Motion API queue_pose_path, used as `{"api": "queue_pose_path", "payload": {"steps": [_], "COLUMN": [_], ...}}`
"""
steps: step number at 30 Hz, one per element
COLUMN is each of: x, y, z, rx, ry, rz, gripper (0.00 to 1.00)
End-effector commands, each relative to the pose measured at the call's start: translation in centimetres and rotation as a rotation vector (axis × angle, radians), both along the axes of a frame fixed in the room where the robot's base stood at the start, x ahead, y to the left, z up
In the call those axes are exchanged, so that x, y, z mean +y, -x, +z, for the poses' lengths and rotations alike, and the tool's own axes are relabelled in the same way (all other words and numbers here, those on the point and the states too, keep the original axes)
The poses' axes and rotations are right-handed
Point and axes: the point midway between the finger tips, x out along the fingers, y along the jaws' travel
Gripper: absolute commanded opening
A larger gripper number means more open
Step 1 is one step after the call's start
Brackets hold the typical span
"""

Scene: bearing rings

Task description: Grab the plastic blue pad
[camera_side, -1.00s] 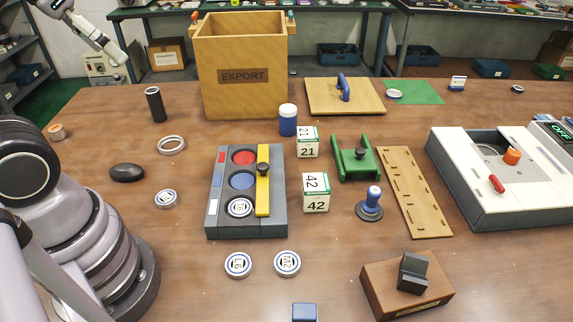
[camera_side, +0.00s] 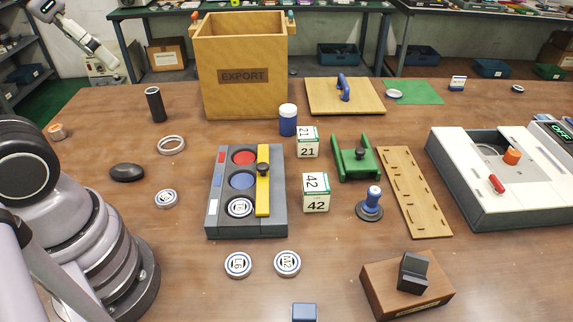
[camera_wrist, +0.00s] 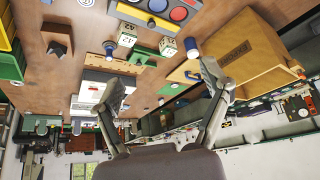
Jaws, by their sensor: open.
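A small blue block-like pad (camera_side: 304,312) lies at the bottom edge of the side view, partly cut off by the frame. I cannot make it out in the wrist view. A blue disc (camera_side: 242,181) sits in the middle round well of the dark grey tray (camera_side: 276,229), between a red disc (camera_side: 243,158) and a ring. My gripper (camera_wrist: 168,88) shows only in the wrist view, with its two fingers spread wide and nothing between them. It is away from the tabletop things, and the view is tilted and upside down. The side view shows only my arm links.
A blue-handled stamp (camera_side: 370,202), number cubes (camera_side: 316,201), a wooden export box (camera_side: 242,98) and a white machine (camera_side: 480,205) stand further off.

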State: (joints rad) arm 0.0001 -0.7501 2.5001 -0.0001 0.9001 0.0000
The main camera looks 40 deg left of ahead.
Motion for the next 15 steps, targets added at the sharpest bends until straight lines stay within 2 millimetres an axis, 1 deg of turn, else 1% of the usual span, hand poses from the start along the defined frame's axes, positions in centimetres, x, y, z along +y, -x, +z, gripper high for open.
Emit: {"api": "queue_pose_path", "payload": {"steps": [7,9,11,14,15], "x": [0.0,-0.2,-0.5,-1.6,-2.3], "y": [0.0,-0.4,-1.0,-2.9,-3.9], "z": [0.0,0.0,0.0,-0.2,-0.5], "rx": [0.002,0.017,0.049,0.144,0.195], "ry": [0.001,0.01,0.028,0.082,0.11], "rz": [0.0,0.002,0.003,0.013,0.019], "gripper": [0.78,0.78,0.78,0.78,0.78]}}
